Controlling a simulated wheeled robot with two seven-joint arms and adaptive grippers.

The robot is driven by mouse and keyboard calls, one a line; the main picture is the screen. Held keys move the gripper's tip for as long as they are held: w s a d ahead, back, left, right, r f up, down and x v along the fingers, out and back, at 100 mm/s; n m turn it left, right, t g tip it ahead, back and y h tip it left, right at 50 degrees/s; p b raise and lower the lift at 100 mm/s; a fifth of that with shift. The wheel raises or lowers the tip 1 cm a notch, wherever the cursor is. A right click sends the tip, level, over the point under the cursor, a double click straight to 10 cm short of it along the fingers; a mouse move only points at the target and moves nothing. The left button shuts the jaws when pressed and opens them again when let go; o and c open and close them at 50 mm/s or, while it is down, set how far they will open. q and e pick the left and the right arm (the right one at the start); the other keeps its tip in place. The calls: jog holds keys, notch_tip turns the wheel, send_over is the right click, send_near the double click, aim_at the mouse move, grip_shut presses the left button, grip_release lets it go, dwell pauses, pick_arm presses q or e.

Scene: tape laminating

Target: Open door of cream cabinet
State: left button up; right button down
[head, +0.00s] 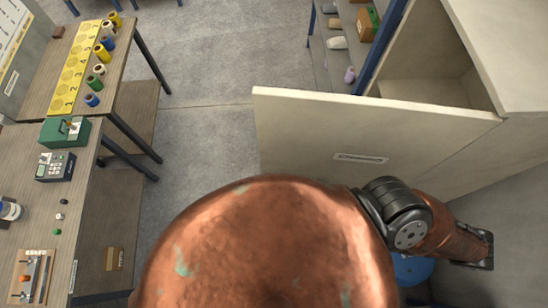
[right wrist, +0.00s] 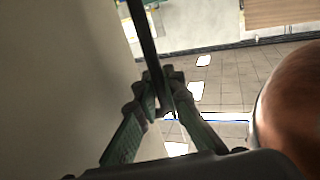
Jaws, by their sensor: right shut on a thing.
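The cream cabinet (head: 525,75) stands at the right in the head view. Its door (head: 310,125) is swung open, with a small label on the outer face and its free edge at the left. Part of the dark interior shows behind it. In the right wrist view a cream panel, the door (right wrist: 60,80), fills the left. My right gripper (right wrist: 165,105) is shut around a dark upright bar, the door handle (right wrist: 147,45), beside the panel's edge. In the head view the right gripper is hidden behind my copper body. My left gripper is not in view.
A blue-framed shelf with several items (head: 335,43) stands behind the door. Tables at the left hold a yellow numbered strip (head: 77,65), several spools and a green box (head: 65,131). The grey floor (head: 210,95) between is clear. A blue round stool (head: 412,268) is low right.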

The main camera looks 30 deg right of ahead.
jog(key=shift+s+a+r+n+g+y, duration=0.1)
jog(key=shift+s+a+n+g+y, duration=0.25)
jog(key=shift+s, duration=0.5)
jog(key=shift+s+a+n+g+y, duration=0.2)
jog(key=shift+s+a+g, duration=0.15)
jog(key=shift+s, duration=0.45)
jog(key=shift+s+a+r+n+g+y, duration=0.1)
jog(key=shift+s+a+n+g+y, duration=0.3)
jog(key=shift+s, duration=0.45)
jog(key=c, duration=2)
grip_release()
jog(key=shift+f, duration=0.15)
jog(key=shift+s, duration=0.1)
jog(key=v, duration=1.1)
jog(key=shift+s+d, duration=0.3)
